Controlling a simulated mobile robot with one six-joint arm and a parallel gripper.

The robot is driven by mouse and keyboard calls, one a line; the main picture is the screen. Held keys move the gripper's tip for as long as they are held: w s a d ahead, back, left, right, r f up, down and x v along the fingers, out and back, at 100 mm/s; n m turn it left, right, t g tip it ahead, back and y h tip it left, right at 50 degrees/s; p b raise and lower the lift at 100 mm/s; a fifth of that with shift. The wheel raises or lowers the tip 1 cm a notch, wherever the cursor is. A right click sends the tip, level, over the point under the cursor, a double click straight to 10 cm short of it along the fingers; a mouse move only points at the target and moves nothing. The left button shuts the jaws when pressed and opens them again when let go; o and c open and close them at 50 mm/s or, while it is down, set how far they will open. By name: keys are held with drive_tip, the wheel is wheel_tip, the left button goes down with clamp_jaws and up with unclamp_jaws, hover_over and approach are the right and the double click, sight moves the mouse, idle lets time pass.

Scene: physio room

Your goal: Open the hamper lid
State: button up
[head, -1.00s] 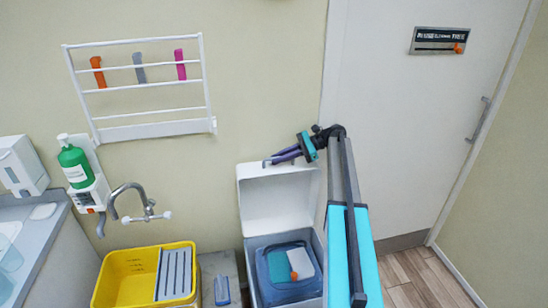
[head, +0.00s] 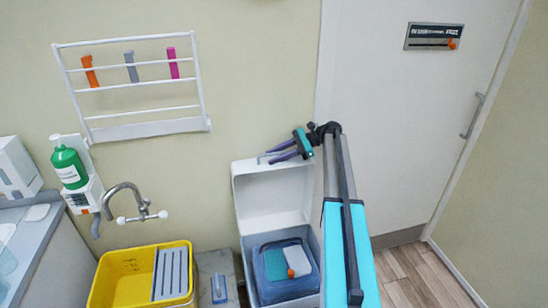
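The hamper (head: 246,252) is a grey-white box standing on the floor against the wall. Its white lid (head: 272,200) stands upright and open at the back, leaning towards the wall. A thin handle (head: 262,157) shows at the lid's top left edge. My gripper (head: 270,157) is at that top edge, beside the handle, pointing left. Its two purple fingers look spread with a gap between them. Whether they still touch the handle is too small to tell. Inside the hamper lies a blue bundle (head: 270,290) with teal, white and orange pieces on it.
A yellow tub (head: 110,280) with a grey slatted rack is left of the hamper, with a blue-handled brush (head: 219,288) between them. A tap (head: 130,200) and green bottle (head: 68,166) are at the wall. A door (head: 410,120) and bare wooden floor (head: 420,275) lie to the right.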

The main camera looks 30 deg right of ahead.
wheel_tip(320, 180, up, 4)
drive_tip(key=b, duration=0.3)
hover_over(298, 162)
drive_tip(key=shift+w+f, duration=0.15)
drive_tip(key=shift+f, duration=0.05)
drive_tip(key=shift+b+v, duration=0.35)
drive_tip(key=shift+v, duration=0.55)
drive_tip(key=shift+a, duration=0.1)
